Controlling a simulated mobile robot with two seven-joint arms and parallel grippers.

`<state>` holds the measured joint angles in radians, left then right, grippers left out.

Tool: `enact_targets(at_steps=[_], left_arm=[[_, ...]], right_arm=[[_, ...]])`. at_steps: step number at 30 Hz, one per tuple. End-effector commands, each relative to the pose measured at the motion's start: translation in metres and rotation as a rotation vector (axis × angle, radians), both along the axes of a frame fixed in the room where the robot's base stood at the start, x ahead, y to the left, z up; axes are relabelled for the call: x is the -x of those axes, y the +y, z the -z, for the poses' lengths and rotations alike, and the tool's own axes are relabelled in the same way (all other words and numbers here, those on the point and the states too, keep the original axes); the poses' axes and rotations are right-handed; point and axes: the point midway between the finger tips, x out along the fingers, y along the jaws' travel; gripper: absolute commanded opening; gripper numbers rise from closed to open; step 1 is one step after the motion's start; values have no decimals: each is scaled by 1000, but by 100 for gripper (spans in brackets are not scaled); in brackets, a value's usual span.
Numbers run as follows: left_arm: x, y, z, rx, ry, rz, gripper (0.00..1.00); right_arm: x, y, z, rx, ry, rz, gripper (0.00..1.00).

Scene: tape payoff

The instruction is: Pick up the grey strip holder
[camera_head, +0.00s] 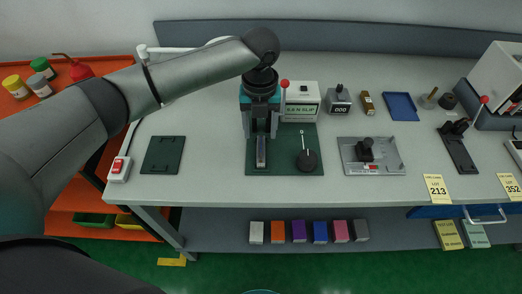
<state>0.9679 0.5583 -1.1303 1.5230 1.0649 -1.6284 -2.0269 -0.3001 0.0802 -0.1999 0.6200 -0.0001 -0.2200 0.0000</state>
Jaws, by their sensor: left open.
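A narrow grey strip holder (261,154) lies lengthwise on the left part of the dark green mat (290,168), and its far end is hidden by my gripper. My left gripper (261,134) points down over that far end and is open, with one finger on each side. I cannot tell how high the fingertips are above the holder or whether they touch it. My right gripper is out of view.
A black round knob-like part (307,160) sits on the mat right of the holder. Further right is a grey fixture plate (388,160).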

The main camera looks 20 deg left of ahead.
Motion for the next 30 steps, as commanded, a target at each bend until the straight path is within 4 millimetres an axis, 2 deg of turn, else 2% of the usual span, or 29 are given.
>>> enact_targets(at_steps=[1, 8, 16, 25, 30], left_arm=[[0, 0, 7, 1, 2, -1, 62], [1, -1, 23, 0, 1, 0, 62], [2, -2, 61, -1, 1, 0, 62], [2, -3, 65, 0, -1, 1, 62], [1, -2, 65, 0, -1, 0, 44]], right_arm=[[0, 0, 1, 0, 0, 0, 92], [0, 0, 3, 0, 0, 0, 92], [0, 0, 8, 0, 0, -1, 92], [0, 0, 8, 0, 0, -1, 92], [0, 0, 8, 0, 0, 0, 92]])
